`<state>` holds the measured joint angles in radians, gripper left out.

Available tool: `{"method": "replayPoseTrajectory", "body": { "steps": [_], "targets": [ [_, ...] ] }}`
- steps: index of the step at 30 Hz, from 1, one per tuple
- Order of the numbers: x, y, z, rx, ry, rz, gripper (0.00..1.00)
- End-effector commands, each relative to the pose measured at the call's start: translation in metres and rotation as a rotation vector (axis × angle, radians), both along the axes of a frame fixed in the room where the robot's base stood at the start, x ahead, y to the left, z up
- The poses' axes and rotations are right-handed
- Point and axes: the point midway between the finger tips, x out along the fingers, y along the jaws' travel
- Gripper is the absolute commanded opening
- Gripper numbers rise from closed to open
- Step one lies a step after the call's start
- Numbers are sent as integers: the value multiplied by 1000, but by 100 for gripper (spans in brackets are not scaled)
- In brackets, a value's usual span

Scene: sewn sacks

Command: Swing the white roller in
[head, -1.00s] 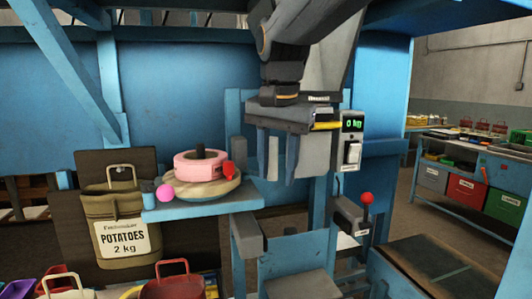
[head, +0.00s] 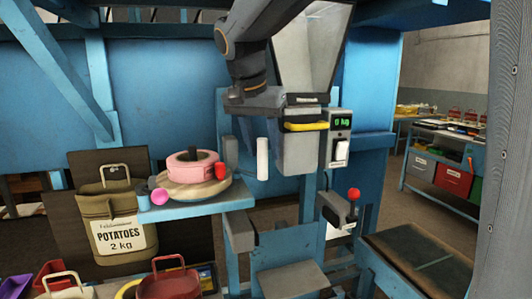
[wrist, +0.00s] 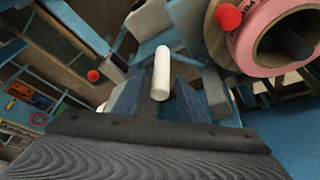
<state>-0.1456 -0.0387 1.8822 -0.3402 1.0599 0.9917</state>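The white roller (head: 263,159) stands upright in the head view, between the shelf and the grey block under the scale display. In the wrist view the white roller (wrist: 161,73) shows near the middle, with a grey-blue finger on either side. My gripper (wrist: 158,87) is open, with gaps between its fingers and the roller; I see no contact. In the head view the fingers are hard to make out against the blue frame.
A shelf (head: 205,208) left of the roller carries a pink ring (head: 190,170) and small knobs. A potato sack (head: 108,215) hangs left of it. A red-knobbed lever (head: 353,194) and the 0 kg display (head: 340,122) are right. A grey platform (head: 292,279) lies below.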

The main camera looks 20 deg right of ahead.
Motion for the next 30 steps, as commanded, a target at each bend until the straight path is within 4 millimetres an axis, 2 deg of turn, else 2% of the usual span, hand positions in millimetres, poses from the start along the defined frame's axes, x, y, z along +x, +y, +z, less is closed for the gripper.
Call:
{"method": "replayPoseTrajectory", "body": {
  "steps": [7,17,24,30],
  "targets": [
    [7,-7,-25,1,2,-1,39],
    [9,-8,-29,1,-1,-1,39],
    [9,-8,-29,2,0,-1,0],
    [9,-8,-29,1,0,-2,0]
  ]
}}
